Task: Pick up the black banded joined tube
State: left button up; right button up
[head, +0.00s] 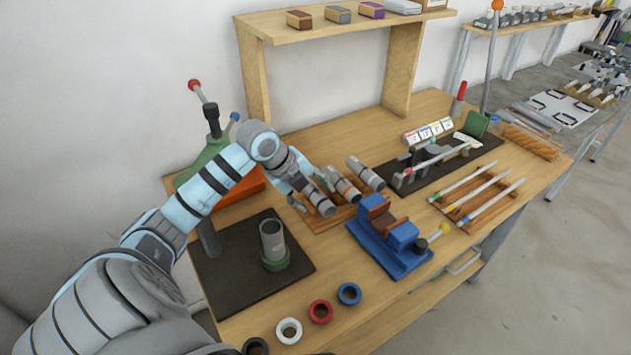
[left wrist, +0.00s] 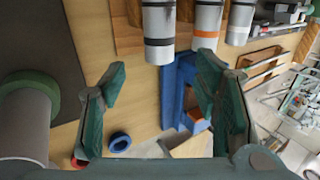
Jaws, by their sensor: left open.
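The black banded joined tube (head: 318,199) is a grey tube with dark bands, lying at the left end of a wooden rack (head: 318,223). In the left wrist view the tube (left wrist: 158,28) shows at the top, in line with the gap between my fingers. My left gripper (head: 313,187) is open at this tube in the head view. In the left wrist view its spread green fingers (left wrist: 161,75) have nothing between them, and the tube's end shows beyond the gap. My right gripper is not in view.
An orange-banded tube (head: 344,186) and another grey tube (head: 365,173) lie close beside it on the right. A blue vise (head: 385,252) stands in front. A grey tube in a green collar (head: 272,240) stands left on a dark mat (head: 235,289). Several rings lie at the front.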

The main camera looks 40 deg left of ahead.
aim_at(324, 205)
pick_arm(q)
jog(key=b+x, duration=0.5)
jog(key=x, duration=0.2)
jog(key=shift+w+f, duration=0.1)
jog(key=shift+f, duration=0.3)
jog(key=shift+r, duration=0.2)
grip_shut()
